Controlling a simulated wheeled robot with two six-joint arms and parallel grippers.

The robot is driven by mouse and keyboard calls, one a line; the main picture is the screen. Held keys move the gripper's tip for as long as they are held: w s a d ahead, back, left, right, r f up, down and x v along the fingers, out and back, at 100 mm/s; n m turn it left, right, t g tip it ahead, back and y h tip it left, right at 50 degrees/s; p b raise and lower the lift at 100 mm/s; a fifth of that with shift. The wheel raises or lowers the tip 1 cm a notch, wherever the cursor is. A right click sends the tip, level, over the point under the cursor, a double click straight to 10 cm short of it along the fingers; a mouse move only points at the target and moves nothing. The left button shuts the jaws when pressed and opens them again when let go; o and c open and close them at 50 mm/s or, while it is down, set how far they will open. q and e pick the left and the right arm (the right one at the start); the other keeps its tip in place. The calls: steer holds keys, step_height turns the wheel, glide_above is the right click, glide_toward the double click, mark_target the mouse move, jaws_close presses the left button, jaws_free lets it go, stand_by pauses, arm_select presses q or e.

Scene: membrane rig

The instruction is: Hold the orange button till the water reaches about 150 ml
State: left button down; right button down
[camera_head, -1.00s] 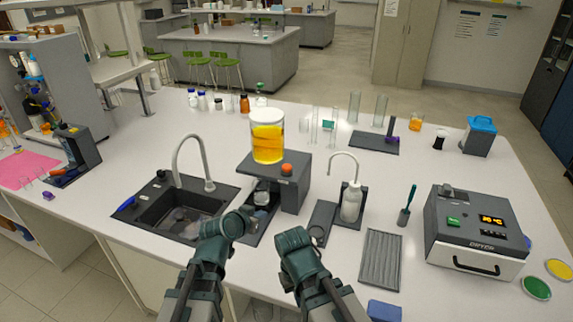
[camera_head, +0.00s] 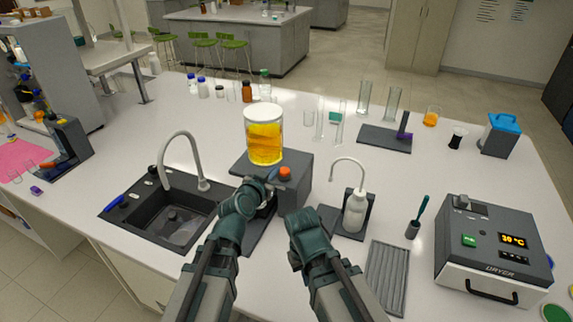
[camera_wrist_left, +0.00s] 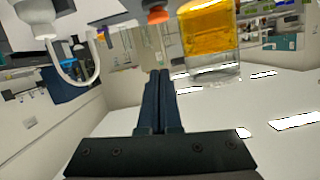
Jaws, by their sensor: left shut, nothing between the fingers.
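The orange button (camera_head: 285,173) is on top of the grey rig (camera_head: 298,196), at its front right. A clear cylinder of yellow liquid (camera_head: 264,140) stands on the rig behind the button. My left gripper (camera_head: 269,178) is shut and empty, its tips just left of the button; I cannot tell if they touch it. In the left wrist view the shut fingers (camera_wrist_left: 160,78) point towards the button (camera_wrist_left: 157,15), with a gap in the picture. The vessel under the rig is mostly hidden by my left gripper, and no water level can be read. My right gripper (camera_head: 306,232) is at the rig's front right, its fingers hidden.
A black sink (camera_head: 130,212) with a curved tap is left of the rig. A white wash bottle (camera_head: 355,212) in a stand is to the right, with a ribbed grey tray (camera_head: 387,275) and a dryer (camera_head: 492,255) beyond. Tall glassware stands behind.

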mark_target(284, 173)
arm_select(q)
steer(key=shift+s, duration=0.1)
arm_select(e)
steer(key=shift+s, duration=0.15)
